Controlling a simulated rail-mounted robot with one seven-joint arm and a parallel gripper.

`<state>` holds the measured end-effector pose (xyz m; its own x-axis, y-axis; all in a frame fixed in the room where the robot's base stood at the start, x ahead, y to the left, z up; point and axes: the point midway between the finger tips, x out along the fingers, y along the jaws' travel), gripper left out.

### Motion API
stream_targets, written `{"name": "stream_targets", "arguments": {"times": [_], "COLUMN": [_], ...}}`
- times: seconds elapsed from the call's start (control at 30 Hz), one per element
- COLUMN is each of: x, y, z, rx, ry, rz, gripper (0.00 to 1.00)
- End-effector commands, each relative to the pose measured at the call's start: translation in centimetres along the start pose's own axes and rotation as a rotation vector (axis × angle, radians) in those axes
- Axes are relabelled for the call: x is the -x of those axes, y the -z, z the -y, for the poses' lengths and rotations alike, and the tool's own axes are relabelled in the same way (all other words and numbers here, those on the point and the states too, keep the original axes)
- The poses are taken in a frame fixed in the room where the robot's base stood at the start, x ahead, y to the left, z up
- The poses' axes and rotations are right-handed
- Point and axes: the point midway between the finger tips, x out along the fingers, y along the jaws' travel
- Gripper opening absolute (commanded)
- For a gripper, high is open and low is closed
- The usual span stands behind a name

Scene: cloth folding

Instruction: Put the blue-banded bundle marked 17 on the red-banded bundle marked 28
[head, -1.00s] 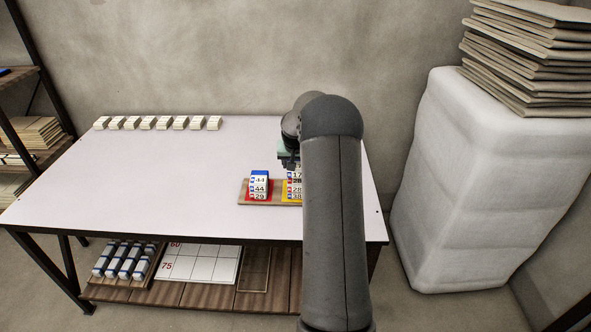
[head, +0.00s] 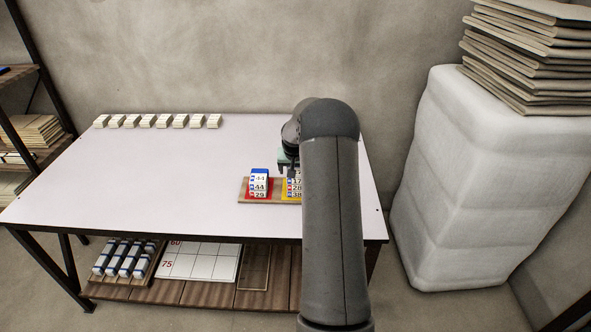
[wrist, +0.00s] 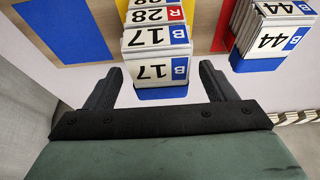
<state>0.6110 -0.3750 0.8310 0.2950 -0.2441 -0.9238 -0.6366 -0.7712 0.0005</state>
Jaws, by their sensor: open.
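The blue-banded bundle marked 17 (wrist: 157,71) is the uppermost bundle of a stack in the wrist view; it shows a 17 on two faces. Directly under it is the red-banded bundle marked 28 (wrist: 152,15), also visible in the head view (head: 297,188). A bundle marked 38 (head: 297,196) is lowest. My gripper (wrist: 160,84) is open, with one finger to each side of the 17 bundle and visible gaps to it. In the head view my gripper (head: 288,163) is at the stack's top, and my arm hides the stack's right side.
A second stack, topped by a bundle marked 44 (head: 259,180), stands close on the left on the same wooden board (head: 244,196). Several pale bundles (head: 163,121) line the table's back edge. The table's (head: 170,175) middle and left are clear.

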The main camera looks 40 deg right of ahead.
Motion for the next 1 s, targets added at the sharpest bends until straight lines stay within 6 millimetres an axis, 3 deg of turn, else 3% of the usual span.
{"name": "stream_targets", "arguments": {"times": [0.17, 0.6, 0.87, 1.0], "x": [2.0, 10.7, 12.3, 13.9], "y": [0.2, 0.1, 0.1, -1.5], "z": [0.0, 0.0, 0.0, 2.0], "rx": [0.000, 0.000, 0.000, 0.043], "ry": [0.000, 0.000, 0.000, 0.008], "rz": [-0.003, -0.003, 0.000, 0.014], "gripper": [0.78, 0.78, 0.78, 0.78]}}
